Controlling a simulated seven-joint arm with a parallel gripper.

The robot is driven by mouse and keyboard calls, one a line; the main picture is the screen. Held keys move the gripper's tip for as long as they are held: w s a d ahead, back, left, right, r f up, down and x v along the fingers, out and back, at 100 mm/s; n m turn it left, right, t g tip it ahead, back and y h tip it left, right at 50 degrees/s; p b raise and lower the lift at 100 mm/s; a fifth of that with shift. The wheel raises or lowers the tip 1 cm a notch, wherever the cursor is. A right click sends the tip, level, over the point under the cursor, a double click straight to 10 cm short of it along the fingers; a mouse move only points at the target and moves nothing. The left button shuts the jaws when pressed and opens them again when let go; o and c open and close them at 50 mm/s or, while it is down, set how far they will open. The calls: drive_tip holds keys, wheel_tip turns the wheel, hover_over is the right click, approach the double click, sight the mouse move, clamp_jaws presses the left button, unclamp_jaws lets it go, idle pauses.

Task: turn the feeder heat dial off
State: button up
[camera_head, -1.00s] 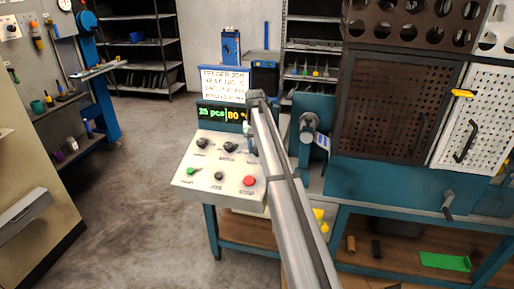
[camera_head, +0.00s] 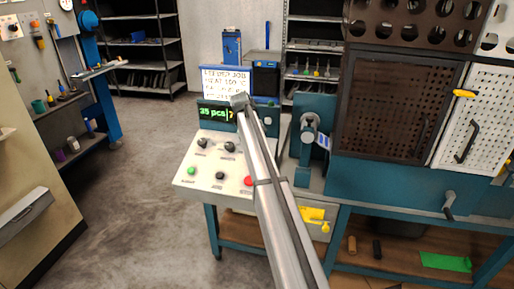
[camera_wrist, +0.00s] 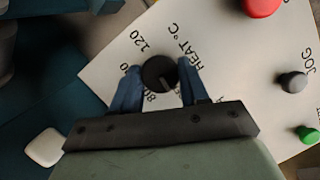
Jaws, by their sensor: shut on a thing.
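In the wrist view the pointer slants toward the lower right, and the marks 120 and 80 show partly around the knob. My gripper (camera_wrist: 160,71) is shut on the dial, one blue finger on each side. In the head view my arm hides the dial and the fingers. The feeder display (camera_head: 213,113) reads 35 pcs; its right half is covered by my arm.
The white control panel (camera_head: 205,178) also carries two black dials (camera_head: 202,143) (camera_head: 229,147), a green button (camera_head: 192,171), a black jog button (camera_head: 220,175) and a red button (camera_head: 249,181). A printed job sign (camera_head: 225,82) stands above. A teal machine (camera_head: 313,105) stands close on the right.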

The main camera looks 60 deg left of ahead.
drive_tip(key=shift+n, duration=0.6)
drive_tip(key=o, duration=1)
drive_tip(key=shift+o, duration=0.2)
drive_tip(key=v, duration=1.3)
drive_tip(key=shift+s+r, duration=0.3)
drive_tip(key=shift+s, duration=0.1)
